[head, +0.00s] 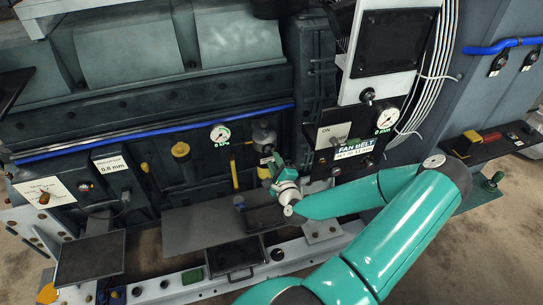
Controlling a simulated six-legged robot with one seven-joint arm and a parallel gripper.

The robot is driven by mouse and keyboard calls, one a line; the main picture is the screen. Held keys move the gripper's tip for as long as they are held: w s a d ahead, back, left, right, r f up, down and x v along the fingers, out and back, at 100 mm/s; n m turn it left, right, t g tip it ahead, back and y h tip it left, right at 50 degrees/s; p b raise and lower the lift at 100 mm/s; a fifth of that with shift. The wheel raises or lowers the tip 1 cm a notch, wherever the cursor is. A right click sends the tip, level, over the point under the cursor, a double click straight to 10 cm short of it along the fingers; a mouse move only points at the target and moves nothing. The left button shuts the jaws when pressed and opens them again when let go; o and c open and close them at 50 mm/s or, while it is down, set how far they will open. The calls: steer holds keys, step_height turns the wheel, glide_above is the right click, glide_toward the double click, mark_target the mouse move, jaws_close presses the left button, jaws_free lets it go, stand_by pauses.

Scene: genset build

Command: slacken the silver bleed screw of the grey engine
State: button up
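The grey engine (130,95) fills the left and middle of the head view, with its ribbed cover at the top. My gripper (279,163) is close to the engine side, just below and right of the fitting. My wrist partly covers it, and its fingers are too small to tell whether they are open or shut or touch anything.
A blue pipe (150,133) runs along the engine. A yellow-capped filler (181,150) and yellow handle (234,174) stand left of my gripper. A control panel (345,135) rises close on the right. A grey shelf (190,230) and black tray (236,258) lie below.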

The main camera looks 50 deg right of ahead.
mark_target(269, 151)
steer(key=x, duration=0.4)
jaws_close()
